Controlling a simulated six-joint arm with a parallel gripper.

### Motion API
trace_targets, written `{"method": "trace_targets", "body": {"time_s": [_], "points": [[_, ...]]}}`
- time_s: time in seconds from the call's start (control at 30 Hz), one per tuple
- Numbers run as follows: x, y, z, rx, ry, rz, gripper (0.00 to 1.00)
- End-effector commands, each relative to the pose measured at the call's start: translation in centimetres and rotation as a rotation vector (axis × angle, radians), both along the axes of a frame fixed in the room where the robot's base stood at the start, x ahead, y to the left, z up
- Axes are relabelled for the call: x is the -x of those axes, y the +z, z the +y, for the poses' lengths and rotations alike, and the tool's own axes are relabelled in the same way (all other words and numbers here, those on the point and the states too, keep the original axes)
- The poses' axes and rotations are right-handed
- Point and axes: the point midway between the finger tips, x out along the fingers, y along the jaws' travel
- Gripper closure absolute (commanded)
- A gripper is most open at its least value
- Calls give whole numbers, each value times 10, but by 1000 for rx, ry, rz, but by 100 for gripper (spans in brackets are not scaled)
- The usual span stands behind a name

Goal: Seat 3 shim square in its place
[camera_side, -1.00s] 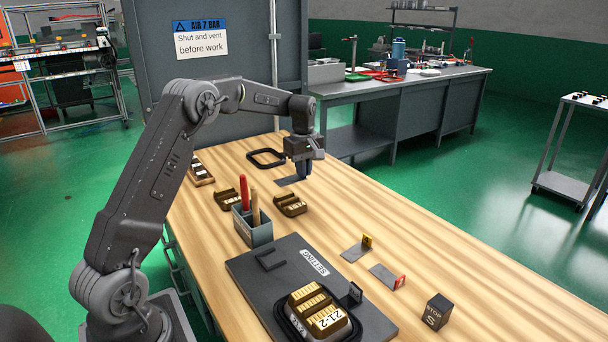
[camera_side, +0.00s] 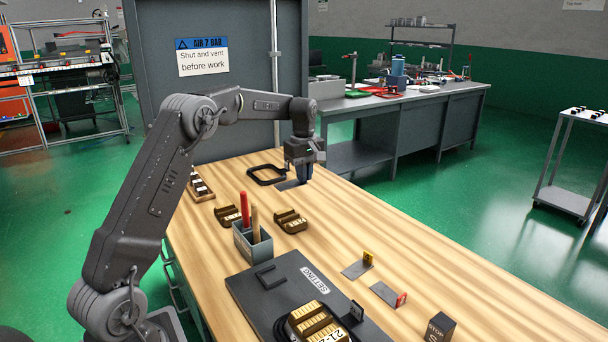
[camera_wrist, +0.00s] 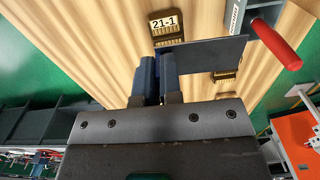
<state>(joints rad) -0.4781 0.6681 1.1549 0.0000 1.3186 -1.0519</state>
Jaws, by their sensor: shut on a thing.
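My gripper (camera_side: 304,180) is shut on a flat dark grey shim (camera_side: 288,185) near the far end of the bench. In the wrist view, the blue fingers (camera_wrist: 157,68) pinch the left end of the shim (camera_wrist: 213,54), and the plate sticks out to the right. No number shows on it. In the side view, two more grey shims lie on the bench to the right, one with a yellow tag (camera_side: 356,268) and one with a red tag (camera_side: 384,293). A brass block marked 21-2 (camera_side: 318,321) sits on the dark setting plate (camera_side: 262,299).
Two brass blocks (camera_side: 228,215) (camera_side: 290,221) stand by a grey tool cup (camera_side: 252,243) holding a red-handled tool. The block marked 21-1 (camera_wrist: 166,27) shows in the wrist view. A black frame (camera_side: 262,180) lies behind. A stop block (camera_side: 437,328) stands front right.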

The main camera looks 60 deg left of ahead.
Motion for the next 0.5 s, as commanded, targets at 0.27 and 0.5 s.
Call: {"method": "trace_targets", "body": {"time_s": [0.27, 0.5], "points": [[14, -10, -23, 1, 5, 2, 100], [54, -37, -73, 1, 19, 2, 100]]}}
